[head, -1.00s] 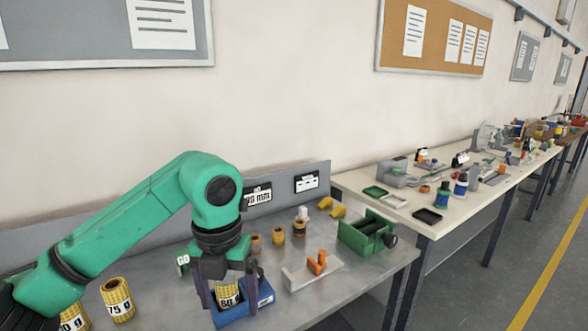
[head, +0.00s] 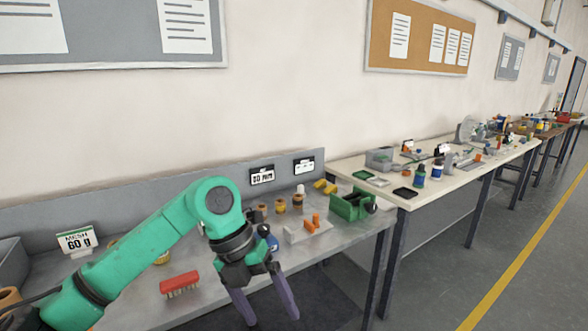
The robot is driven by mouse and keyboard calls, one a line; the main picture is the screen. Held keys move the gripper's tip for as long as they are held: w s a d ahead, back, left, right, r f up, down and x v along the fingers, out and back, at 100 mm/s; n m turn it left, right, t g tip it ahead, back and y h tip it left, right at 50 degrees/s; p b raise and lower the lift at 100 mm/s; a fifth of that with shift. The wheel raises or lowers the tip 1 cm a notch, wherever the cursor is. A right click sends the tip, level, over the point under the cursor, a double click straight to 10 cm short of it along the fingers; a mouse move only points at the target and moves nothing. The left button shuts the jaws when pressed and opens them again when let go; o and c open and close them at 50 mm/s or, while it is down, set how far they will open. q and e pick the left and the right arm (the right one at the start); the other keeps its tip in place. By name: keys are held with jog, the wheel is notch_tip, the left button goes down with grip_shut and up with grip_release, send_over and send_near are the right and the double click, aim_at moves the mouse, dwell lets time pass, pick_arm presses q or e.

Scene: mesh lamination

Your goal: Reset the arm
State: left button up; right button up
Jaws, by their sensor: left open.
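My left gripper (head: 266,304) is open and empty, its two dark fingers spread and pointing down. It hangs in front of the grey bench's front edge, with dark space below it. The green arm comes in from the lower left and crosses the bench. A blue thing (head: 273,242) shows only in part just behind the gripper's wrist. Yellow mesh rolls behind the arm are mostly hidden. My right gripper is not in view.
The grey bench (head: 215,306) holds a red brush (head: 180,284), a "MESH 60 g" sign (head: 77,241), several small rolls, a white holder with orange parts (head: 306,232) and a green roller device (head: 352,204). A cream table (head: 455,180) stands to the right.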

pick_arm(q)
jog(key=w+d+n+h, duration=0.3)
jog(key=w+d+h, duration=0.2)
jog(key=d+h, duration=0.4)
jog(key=w+a+f+n+t+h, duration=0.4)
jog(key=w+f+n+t, duration=0.3)
jog(key=w+n+t, duration=0.15)
jog(key=a+f+n+t+y, duration=0.3)
jog(key=a+f+n+y, duration=0.35)
jog(key=f, duration=0.65)
jog(key=a+f+n+t+y, duration=0.35)
jog(key=a+f+n, duration=0.55)
jog(key=f, duration=0.5)
jog(key=s+a+f+n+g+y, duration=0.3)
jog(key=s+a+f, duration=0.1)
jog(key=s+f, duration=0.6)
jog(key=s+a+f+n+g+y, duration=0.3)
jog(key=s+a+f, duration=0.2)
jog(key=s+f, duration=0.6)
jog(key=s+a+f+n+g, duration=0.1)
jog(key=s+f+g, duration=0.2)
jog(key=s, duration=0.9)
jog(key=s+a+f+n+g+y, duration=0.1)
jog(key=s+f+g, duration=0.2)
jog(key=s, duration=0.9)
jog(key=shift+s+f, duration=0.35)
jog(key=shift+f, duration=0.4)
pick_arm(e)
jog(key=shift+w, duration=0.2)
